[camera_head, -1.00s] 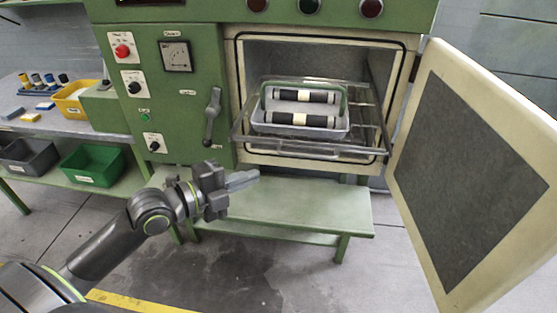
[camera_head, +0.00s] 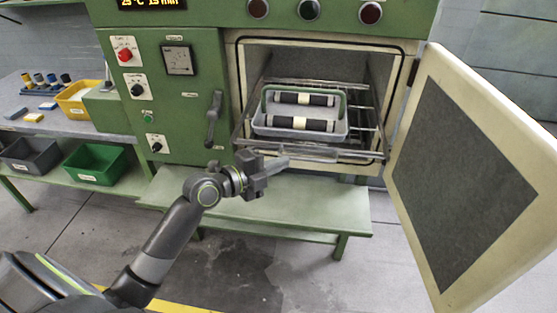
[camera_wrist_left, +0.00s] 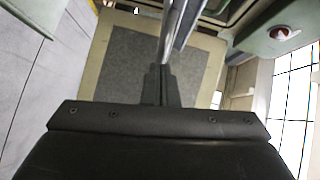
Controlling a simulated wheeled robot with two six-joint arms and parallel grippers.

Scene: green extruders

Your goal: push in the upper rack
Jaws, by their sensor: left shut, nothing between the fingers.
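The wire rack (camera_head: 362,154) sticks out of the open oven chamber. It carries a grey tray (camera_head: 270,130) with two black cylinders (camera_head: 302,124) that have pale middle bands. My left gripper (camera_head: 285,162) is shut and empty, its fingers pointing right, close to the rack's front rail. I cannot tell whether it touches the rail. In the left wrist view the shut fingers (camera_wrist_left: 160,85) are in the middle, with a shiny metal bar (camera_wrist_left: 177,28) just beyond them. My right gripper is not in view.
The oven door (camera_head: 470,170) stands wide open on the right. A lever handle (camera_head: 213,118) is on the green panel to the left. A green shelf (camera_head: 310,205) lies below the chamber. Yellow and green bins (camera_head: 95,165) stand at the left.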

